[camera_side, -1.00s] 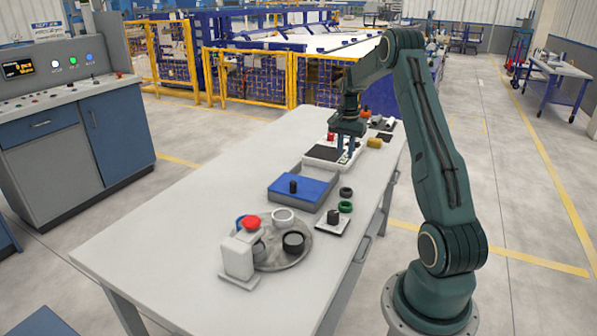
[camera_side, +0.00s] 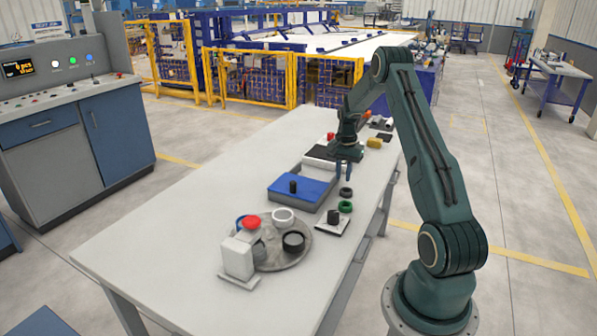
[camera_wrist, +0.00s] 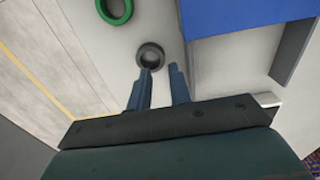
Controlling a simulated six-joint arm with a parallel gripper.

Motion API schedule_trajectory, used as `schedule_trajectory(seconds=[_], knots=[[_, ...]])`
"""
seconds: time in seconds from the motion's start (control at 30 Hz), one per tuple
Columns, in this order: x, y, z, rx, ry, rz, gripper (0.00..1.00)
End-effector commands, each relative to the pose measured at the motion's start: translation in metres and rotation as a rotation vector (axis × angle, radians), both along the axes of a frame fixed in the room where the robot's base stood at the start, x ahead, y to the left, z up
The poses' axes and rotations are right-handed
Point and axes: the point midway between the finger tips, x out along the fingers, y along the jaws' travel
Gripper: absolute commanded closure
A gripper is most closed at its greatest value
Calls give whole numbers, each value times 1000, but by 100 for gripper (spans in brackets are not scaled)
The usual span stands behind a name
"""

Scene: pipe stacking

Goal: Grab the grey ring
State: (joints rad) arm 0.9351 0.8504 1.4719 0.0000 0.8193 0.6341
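The dark grey ring (camera_side: 346,195) lies flat on the table to the right of the blue-topped tray. In the wrist view the grey ring (camera_wrist: 138,58) sits just beyond my fingertips, nearer the left finger than the right. My gripper (camera_side: 343,178) points down close to the ring in the side view. In the wrist view my gripper (camera_wrist: 161,71) is open, with nothing between its fingers. The left fingertip overlaps the ring's lower edge in the picture; I cannot tell whether it touches.
A green ring (camera_wrist: 127,12) lies close to the grey one. The blue-topped tray (camera_side: 300,190) with a dark peg is to the left. A black peg on a plate (camera_side: 330,228) and a round tray (camera_side: 284,265) with rings are nearer the camera.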

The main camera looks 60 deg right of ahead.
Motion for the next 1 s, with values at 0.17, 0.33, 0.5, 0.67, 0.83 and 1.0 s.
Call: schedule_trajectory(seconds=[0.17, 0.33, 0.5, 0.67, 0.83, 1.0], knots=[[0, 0, -2, 0, 0, 0, 80], [1, 0, -14, 2, 2, 0, 80], [2, 0, -35, 3, 2, 0, 80], [2, 0, -48, 2, 1, 0, 80], [2, 0, -52, 0, 0, 0, 80], [2, 0, -52, 0, 0, 0, 80]])
